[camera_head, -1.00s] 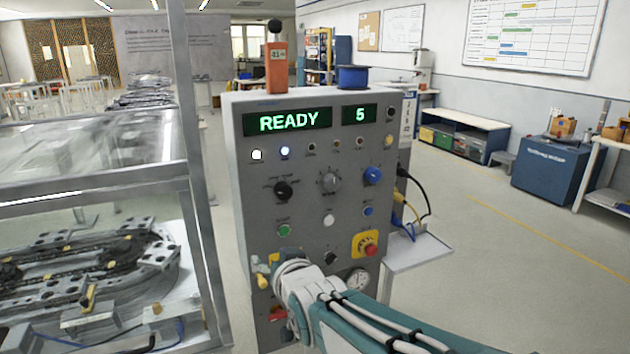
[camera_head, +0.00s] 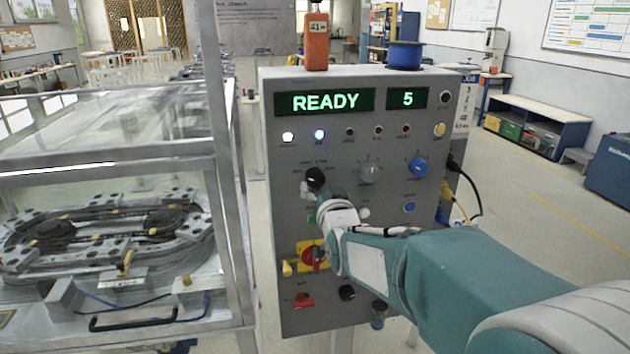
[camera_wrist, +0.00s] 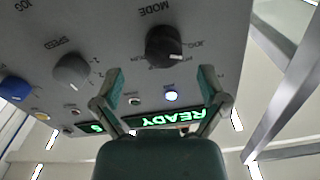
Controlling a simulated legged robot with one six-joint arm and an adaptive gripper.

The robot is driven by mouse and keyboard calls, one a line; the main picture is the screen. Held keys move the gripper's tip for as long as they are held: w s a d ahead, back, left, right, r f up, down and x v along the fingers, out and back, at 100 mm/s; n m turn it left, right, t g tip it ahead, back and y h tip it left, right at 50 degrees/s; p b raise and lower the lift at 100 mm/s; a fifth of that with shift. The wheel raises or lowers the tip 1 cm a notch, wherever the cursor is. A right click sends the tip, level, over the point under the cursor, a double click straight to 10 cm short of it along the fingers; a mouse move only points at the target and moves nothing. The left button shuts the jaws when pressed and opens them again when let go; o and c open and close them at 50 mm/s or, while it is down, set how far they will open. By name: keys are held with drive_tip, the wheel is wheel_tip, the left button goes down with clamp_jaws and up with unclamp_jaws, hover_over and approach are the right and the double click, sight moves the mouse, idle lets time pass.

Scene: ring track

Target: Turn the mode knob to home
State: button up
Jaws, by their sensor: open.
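The black mode knob (camera_head: 316,177) sits at the left of the grey control panel (camera_head: 290,230). In the wrist view the mode knob (camera_wrist: 165,45) shows under an upside-down MODE label, its white mark pointing to the lower right; the small position labels are too blurred to read surely. My gripper (camera_wrist: 160,76) is open and empty, its two green fingertips apart, with the knob beyond and roughly between them. In the head view my gripper (camera_head: 309,191) is just below the knob and partly hidden by my arm. Contact cannot be told.
The display (camera_head: 325,102) reads READY, with a 5 beside it. A grey speed knob (camera_head: 370,172) and a blue knob (camera_head: 418,166) are to the right. A red knob on a yellow plate (camera_head: 312,256) is below. A glass-walled ring track enclosure (camera_head: 110,155) stands left.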

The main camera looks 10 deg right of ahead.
sight(317, 182)
drive_tip(key=w, duration=0.3)
drive_tip(key=shift+w+a, duration=0.1)
drive_tip(key=shift+w, duration=0.15)
drive_tip(key=shift+w+a, duration=0.25)
drive_tip(key=shift+d, duration=0.15)
drive_tip(key=c, duration=1.1)
